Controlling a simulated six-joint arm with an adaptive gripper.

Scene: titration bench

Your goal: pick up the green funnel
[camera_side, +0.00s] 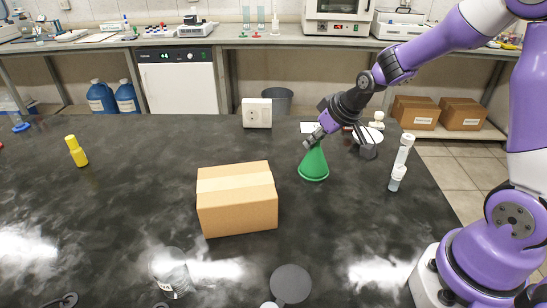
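The green funnel (314,165) stands on the dark bench right of the cardboard box, wide rim down and narrow end up. My gripper (312,138) reaches down from the upper right to the funnel's top. Its tip overlaps the narrow end in this view and hides it. I cannot tell whether the fingers are closed on the stem or only beside it. The funnel's rim appears to rest on the bench.
A cardboard box (237,205) stands just left of the funnel. A glass beaker (172,275) and a dark disc (291,283) are at the front. A yellow bottle (76,152) is far left.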

